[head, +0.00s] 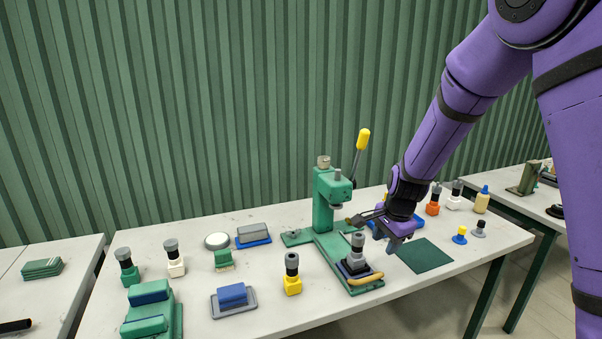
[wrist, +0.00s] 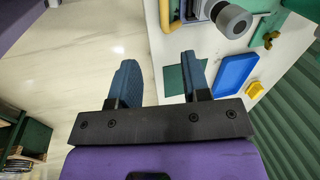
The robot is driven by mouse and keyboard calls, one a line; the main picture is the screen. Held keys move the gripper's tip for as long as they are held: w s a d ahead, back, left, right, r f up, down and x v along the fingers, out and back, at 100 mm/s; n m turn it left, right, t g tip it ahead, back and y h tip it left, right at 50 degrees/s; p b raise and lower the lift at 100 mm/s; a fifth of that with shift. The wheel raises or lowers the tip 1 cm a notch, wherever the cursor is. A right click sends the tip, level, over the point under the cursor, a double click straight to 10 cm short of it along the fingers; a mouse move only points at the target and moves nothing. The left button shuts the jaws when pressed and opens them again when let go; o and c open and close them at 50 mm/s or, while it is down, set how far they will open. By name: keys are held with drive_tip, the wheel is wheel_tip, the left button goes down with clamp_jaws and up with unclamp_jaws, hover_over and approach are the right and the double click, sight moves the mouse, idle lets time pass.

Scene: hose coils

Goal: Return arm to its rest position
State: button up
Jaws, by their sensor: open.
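My purple arm reaches in from the upper right in the head view. My gripper (head: 370,226) hangs above the table beside the green lever press (head: 325,205) with a yellow-knobbed handle (head: 363,139). A black fitting with a grey cap (head: 358,241) stands upright on the press base, just left of and below my gripper. Nothing is held.
The white table (head: 210,320) holds several fittings, including a yellow one (head: 292,285), and blocks on trays at left. A dark green mat (head: 424,256) lies right of the press. A blue tray (wrist: 233,78) shows in the wrist view. Another table (head: 480,180) stands at right. Corrugated wall behind.

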drive_tip(key=s+d+r+n+t, duration=0.1)
drive_tip(key=s+d+r+n, duration=0.15)
drive_tip(key=s+r, duration=0.55)
drive_tip(key=s+d+r+n+t, duration=0.1)
drive_tip(key=s+r+n, duration=0.4)
drive_tip(key=r, duration=0.6)
drive_tip(key=s+d+r+n, duration=0.1)
drive_tip(key=s+r+n, duration=0.1)
drive_tip(key=s, duration=0.7)
drive_tip(key=s+d+r+n+t+h, duration=0.1)
drive_tip(key=s+r+n, duration=0.2)
drive_tip(key=s, duration=0.7)
drive_tip(key=shift+d+r, duration=0.25)
drive_tip(key=shift+r, duration=0.05)
drive_tip(key=shift+n, duration=0.25)
